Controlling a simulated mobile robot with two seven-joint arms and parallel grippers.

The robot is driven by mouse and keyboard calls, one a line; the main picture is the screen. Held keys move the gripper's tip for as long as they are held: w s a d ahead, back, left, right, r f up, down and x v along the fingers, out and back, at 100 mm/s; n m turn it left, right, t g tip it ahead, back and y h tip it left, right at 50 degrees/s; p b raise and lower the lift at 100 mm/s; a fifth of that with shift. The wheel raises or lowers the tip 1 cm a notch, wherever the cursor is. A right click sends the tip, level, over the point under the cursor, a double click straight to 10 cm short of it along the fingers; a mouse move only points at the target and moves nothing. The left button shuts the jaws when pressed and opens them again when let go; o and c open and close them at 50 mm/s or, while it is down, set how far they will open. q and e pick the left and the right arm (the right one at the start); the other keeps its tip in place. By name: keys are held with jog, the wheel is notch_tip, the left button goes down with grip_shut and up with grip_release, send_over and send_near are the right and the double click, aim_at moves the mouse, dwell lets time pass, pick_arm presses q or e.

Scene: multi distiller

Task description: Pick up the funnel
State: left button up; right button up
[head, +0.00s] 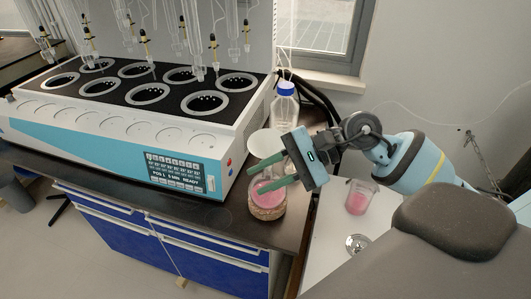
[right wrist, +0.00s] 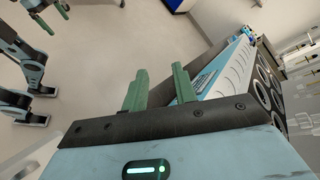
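The funnel (head: 265,143) shows in the head view as a pale, round, wide mouth above a round flask (head: 268,208) with pink liquid, on the dark bench by the distiller's right end. Its stem is not clear. My right gripper (head: 255,178) is open, its two green fingers apart, just below the funnel's mouth and in front of the flask's upper part. I cannot tell whether they touch anything. In the right wrist view the fingers (right wrist: 158,88) are apart with nothing visible between them. My left gripper (right wrist: 50,15) shows small at the upper left there, its fingers apart.
The white and blue distiller (head: 110,145) fills the bench on the left. A blue-capped bottle (head: 285,108) stands behind the funnel. A beaker with pink liquid (head: 358,200) and a round metal piece (head: 358,244) are on the white surface at right.

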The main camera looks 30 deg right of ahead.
jog(key=w+d+r+n+h, duration=0.2)
jog(key=d+n+h, duration=0.3)
jog(key=d+n, duration=0.15)
jog(key=n+t+h, duration=0.2)
jog(key=h, duration=0.2)
send_near(276, 151)
pick_arm(q)
jog(key=shift+d+f, duration=0.1)
jog(key=shift+f, duration=0.15)
pick_arm(e)
jog(key=shift+w+a+f+m, duration=0.1)
jog(key=shift+w+f+m, duration=0.25)
jog(key=shift+f, duration=0.45)
jog(key=p+x, duration=0.1)
jog(key=x, duration=0.3)
jog(key=shift+w+a, duration=0.2)
jog(key=shift+w, duration=0.15)
jog(key=shift+w+a+f, duration=0.1)
jog(key=shift+f, duration=0.2)
pick_arm(q)
jog(key=shift+w+r, duration=0.35)
jog(key=shift+r, duration=0.45)
pick_arm(e)
jog(key=shift+c, duration=0.2)
grip_shut()
